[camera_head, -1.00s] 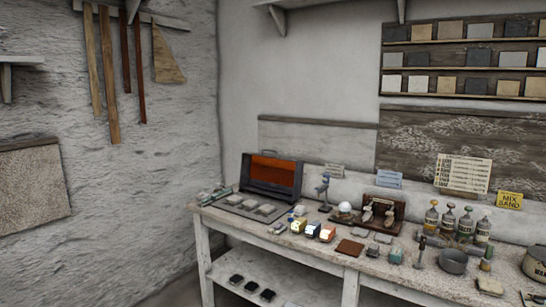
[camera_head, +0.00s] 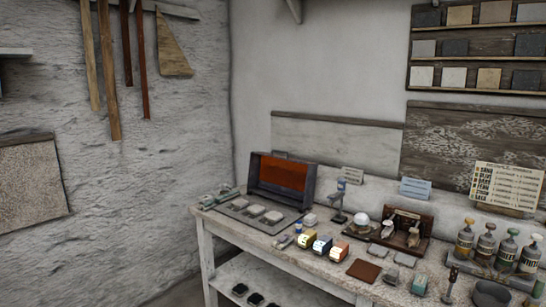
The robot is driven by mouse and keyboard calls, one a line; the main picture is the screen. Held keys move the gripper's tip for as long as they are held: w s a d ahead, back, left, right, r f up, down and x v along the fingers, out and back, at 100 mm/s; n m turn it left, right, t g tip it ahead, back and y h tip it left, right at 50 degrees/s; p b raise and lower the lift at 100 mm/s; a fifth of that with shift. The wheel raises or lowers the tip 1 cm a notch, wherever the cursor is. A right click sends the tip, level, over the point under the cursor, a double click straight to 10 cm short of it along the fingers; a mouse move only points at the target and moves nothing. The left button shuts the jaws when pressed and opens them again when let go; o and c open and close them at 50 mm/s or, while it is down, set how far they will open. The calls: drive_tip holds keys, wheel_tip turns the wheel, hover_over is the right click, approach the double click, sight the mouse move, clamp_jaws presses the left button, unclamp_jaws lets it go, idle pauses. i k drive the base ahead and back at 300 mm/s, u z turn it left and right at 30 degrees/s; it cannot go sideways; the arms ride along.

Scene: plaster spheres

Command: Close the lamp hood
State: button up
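What looks like the lamp hood (camera_head: 284,174) is a dark, box-like frame with an orange-red panel inside. It stands upright and raised at the back left of the bench, at the rear of a flat grey base (camera_head: 283,229). Several pale grey blocks (camera_head: 256,210) lie on that base in front of the hood, and the base is uncovered. My gripper is not in view.
The long bench (camera_head: 240,238) runs along the back wall. A lower shelf (camera_head: 270,280) holds dark items.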

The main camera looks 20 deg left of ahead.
sight(288, 174)
drive_tip(key=u, duration=0.5)
drive_tip(key=i, duration=0.95)
drive_tip(key=u, duration=1.05)
drive_tip(key=i, duration=1.4)
drive_tip(key=u, duration=0.4)
